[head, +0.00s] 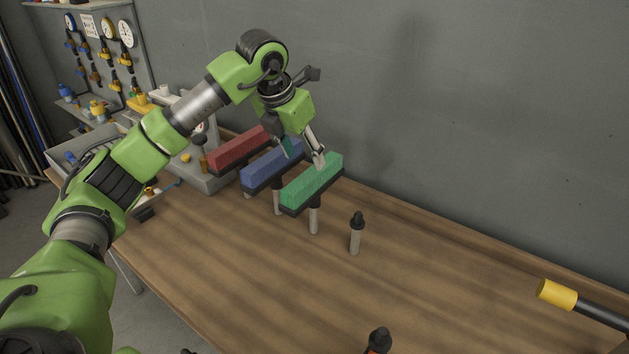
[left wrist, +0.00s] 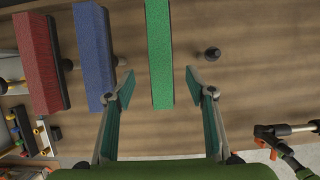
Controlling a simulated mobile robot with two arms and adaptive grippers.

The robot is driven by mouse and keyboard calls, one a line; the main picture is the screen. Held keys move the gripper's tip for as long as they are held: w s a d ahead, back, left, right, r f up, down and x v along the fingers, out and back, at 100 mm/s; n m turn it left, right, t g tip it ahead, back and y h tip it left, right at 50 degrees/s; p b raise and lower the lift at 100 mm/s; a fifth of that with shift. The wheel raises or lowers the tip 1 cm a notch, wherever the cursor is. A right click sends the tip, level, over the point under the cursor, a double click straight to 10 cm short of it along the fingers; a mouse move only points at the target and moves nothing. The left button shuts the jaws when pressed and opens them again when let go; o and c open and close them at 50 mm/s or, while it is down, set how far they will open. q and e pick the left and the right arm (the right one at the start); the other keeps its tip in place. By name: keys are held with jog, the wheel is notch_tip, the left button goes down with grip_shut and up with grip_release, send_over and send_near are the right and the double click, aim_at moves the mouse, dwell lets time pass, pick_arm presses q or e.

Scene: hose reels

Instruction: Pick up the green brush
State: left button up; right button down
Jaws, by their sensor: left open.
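The green brush (head: 312,185) is a long block with green bristles on top, raised on a post above the wooden table. It is the rightmost and nearest of three brushes in the head view. In the left wrist view, the green brush (left wrist: 159,55) runs from the top edge down between the two open fingers (left wrist: 160,82). A gap shows on both sides of it. I cannot tell the exact height gap.
A blue brush (head: 271,163) and a red brush (head: 238,149) stand left of the green one. A black-topped peg (head: 356,233) stands right of it. A yellow-ended black rod (head: 557,294) is at the right edge. The table's middle (head: 430,270) is clear.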

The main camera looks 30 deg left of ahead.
aim_at(313, 172)
pick_arm(q)
jog(key=x, duration=0.3)
jog(key=shift+w+f+p, duration=0.15)
jog(key=shift+f+p, duration=0.1)
jog(key=shift+p, duration=0.05)
jog(key=shift+w+d+f+p, duration=0.1)
jog(key=shift+w+f+p, duration=0.25)
jog(key=shift+f+p, duration=0.1)
jog(key=p+x, duration=0.1)
jog(key=x, duration=0.2)
jog(key=shift+w+d+f+p, duration=0.15)
jog(key=shift+w+p, duration=0.1)
jog(key=shift+p, duration=0.15)
jog(key=shift+w+f, duration=0.25)
jog(key=shift+f, duration=0.25)
jog(key=shift+f+b, duration=0.15)
jog(key=shift+b, duration=0.15)
jog(key=c, duration=1.3)
